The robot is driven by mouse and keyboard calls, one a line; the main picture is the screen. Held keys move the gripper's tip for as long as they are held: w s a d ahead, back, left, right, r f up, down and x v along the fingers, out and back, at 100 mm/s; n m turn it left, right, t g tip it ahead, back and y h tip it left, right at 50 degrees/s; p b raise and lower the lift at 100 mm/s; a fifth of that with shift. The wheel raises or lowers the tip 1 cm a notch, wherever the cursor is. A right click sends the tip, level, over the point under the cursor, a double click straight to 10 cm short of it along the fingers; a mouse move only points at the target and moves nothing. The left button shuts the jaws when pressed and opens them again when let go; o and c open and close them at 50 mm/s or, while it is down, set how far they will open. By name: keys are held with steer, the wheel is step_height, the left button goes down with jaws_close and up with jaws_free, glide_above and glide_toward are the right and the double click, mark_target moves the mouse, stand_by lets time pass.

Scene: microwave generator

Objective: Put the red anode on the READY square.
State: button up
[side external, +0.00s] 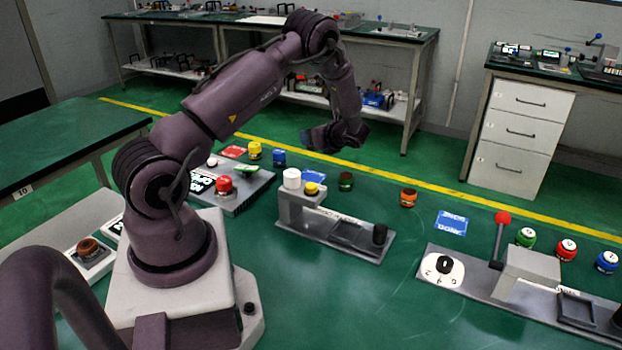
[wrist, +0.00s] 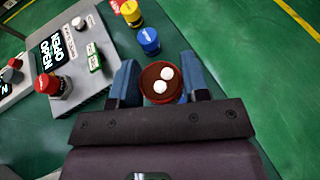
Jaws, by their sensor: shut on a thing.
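My gripper (wrist: 161,80) is shut on a round red piece with a brown-red top and two white dots, which looks like the red anode (wrist: 160,82). In the side external view my gripper (side external: 325,137) hangs above the bench, behind the white-capped post, and the held piece is not clearly visible there. I cannot read which of the squares is marked READY.
A yellow cylinder (wrist: 130,12) and a blue cylinder (wrist: 148,40) stand ahead-left of my gripper. A grey panel (wrist: 95,80) with a red button (wrist: 52,85) is to the left. The grey post fixture (side external: 292,180) stands nearby. Green bench to the right is clear in the wrist view.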

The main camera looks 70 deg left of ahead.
glide_above(311, 178)
steer(key=shift+g, duration=0.3)
step_height(311, 178, down, 5)
steer(key=shift+s+a+r, duration=0.1)
steer(key=shift+a, duration=0.05)
steer(key=shift+f, duration=2.6)
steer(key=shift+f, duration=0.15)
steer(key=o, duration=1.1)
